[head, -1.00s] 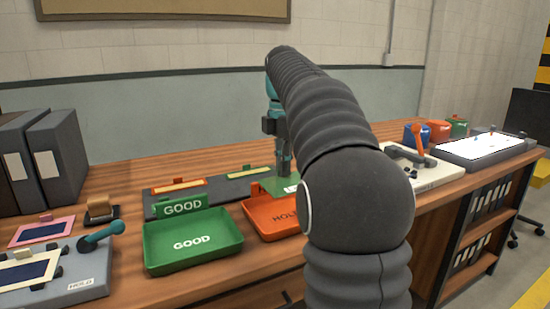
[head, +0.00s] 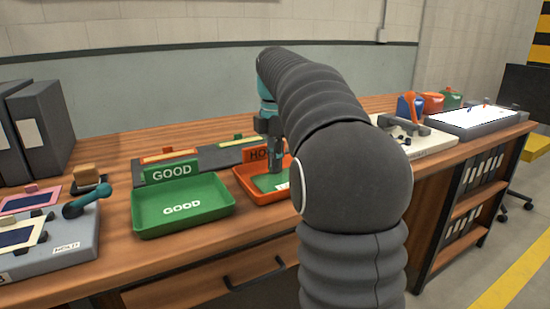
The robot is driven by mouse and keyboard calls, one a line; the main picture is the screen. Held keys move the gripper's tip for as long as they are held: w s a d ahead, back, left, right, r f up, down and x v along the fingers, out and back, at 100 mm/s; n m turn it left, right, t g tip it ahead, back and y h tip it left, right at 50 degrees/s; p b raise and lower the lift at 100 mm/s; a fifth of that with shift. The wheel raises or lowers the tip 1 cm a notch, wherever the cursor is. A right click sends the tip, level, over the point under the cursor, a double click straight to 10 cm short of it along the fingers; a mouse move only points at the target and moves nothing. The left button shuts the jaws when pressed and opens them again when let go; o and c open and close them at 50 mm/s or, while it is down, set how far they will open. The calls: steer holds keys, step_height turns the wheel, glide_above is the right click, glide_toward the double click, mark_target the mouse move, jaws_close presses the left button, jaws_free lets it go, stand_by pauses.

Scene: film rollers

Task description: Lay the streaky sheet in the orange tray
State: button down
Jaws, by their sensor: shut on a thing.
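The orange tray (head: 259,199) stands on the bench right of the green tray, its right part hidden by my arm. My gripper (head: 276,168) points down over the orange tray and is shut on a green-framed sheet (head: 267,183). The sheet is at or just above the tray's floor; I cannot tell whether it touches. A small white label shows at its right edge. Any streaks are too small to see, and my arm hides part of the sheet.
A green tray (head: 183,208) marked GOOD stands close on the left. Behind is a dark rack (head: 205,163) with an orange and a green-framed sheet. At left are a grey fixture (head: 75,238) and binders (head: 45,130). A lit panel (head: 472,120) is at right.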

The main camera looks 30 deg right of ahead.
steer(key=shift+f, duration=0.25)
steer(key=c, duration=0.7)
jaws_free()
steer(key=shift+c, duration=0.2)
steer(key=shift+r+p, duration=2.25)
steer(key=shift+r, duration=1.8)
